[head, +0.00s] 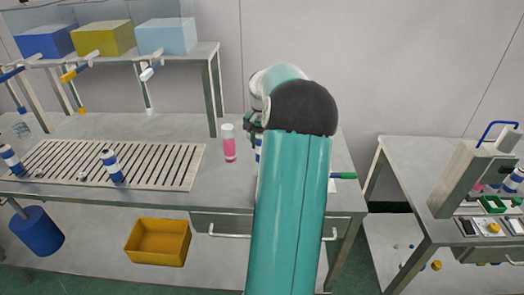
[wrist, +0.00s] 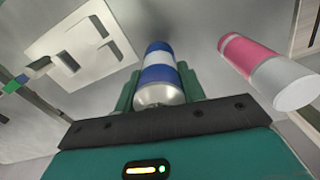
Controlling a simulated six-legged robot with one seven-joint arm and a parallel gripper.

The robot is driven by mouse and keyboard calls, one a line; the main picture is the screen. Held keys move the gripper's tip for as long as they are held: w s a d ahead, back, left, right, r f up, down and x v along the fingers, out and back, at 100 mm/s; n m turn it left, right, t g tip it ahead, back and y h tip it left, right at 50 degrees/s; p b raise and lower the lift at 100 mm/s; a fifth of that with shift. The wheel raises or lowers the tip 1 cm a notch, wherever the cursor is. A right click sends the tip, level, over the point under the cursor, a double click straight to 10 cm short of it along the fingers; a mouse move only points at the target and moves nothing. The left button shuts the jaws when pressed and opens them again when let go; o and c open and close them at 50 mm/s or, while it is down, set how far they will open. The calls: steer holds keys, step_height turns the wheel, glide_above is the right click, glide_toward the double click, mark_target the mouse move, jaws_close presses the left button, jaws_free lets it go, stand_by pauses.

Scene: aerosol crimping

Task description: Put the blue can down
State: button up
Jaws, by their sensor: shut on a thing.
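My gripper (wrist: 160,95) is shut on the blue can (wrist: 158,76), which has blue and white bands and a silver end. The can sits between the two green fingers in the wrist view. In the head view my arm hides most of the gripper, and only a sliver of the can (head: 258,150) shows beside the arm, over the right part of the long steel table (head: 215,185). I cannot tell whether the can's base touches the table.
A pink and white can (wrist: 252,58) is close beside the held can; it stands left of my arm in the head view (head: 229,146). Two blue-and-white cans (head: 111,166) (head: 11,160) are at the slotted rack (head: 130,150). A white plate with cutouts (wrist: 80,48) is on the other side.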

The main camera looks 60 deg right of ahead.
steer(key=shift+w+d+f, duration=0.15)
steer(key=shift+d+f, duration=0.2)
steer(key=shift+f, duration=1.6)
steer(key=shift+f, duration=0.2)
steer(key=o, duration=1)
steer(key=shift+o, duration=0.2)
